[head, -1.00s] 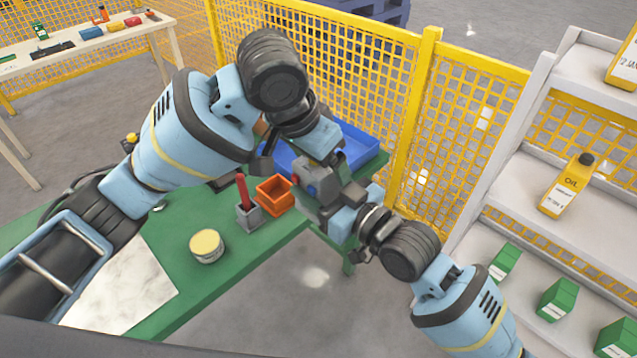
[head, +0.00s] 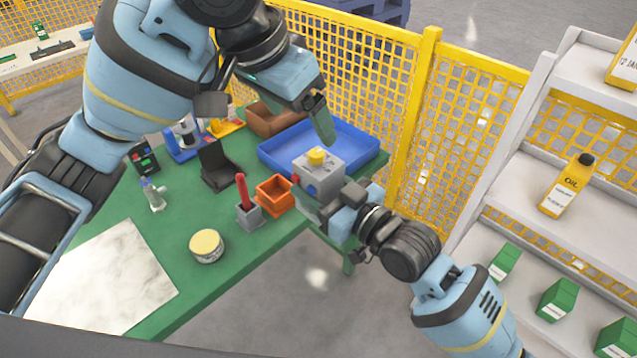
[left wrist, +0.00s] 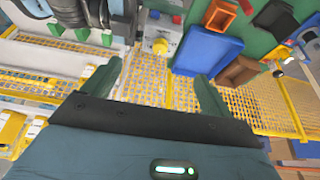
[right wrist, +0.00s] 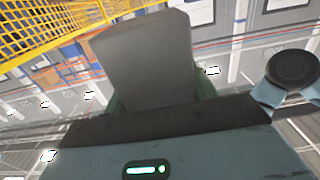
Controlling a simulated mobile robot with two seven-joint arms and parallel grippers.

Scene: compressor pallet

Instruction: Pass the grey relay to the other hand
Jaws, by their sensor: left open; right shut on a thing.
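The grey relay (head: 326,174) is a grey box with a yellow knob on top and blue and red parts on its side. My right gripper (head: 322,203) is shut on it and holds it up near the table's right corner. In the right wrist view the relay (right wrist: 146,62) fills the space between the fingers. My left gripper (head: 318,122) is open and empty, above the relay and apart from it. In the left wrist view the relay's yellow knob (left wrist: 160,46) shows beyond the open fingers (left wrist: 160,88).
The green table (head: 180,268) holds a blue tray (head: 280,158), an orange bin (head: 273,194), a grey holder with a red tool (head: 248,212) and a round tin (head: 207,246). A yellow mesh fence (head: 396,130) stands behind. White shelves (head: 555,140) stand right.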

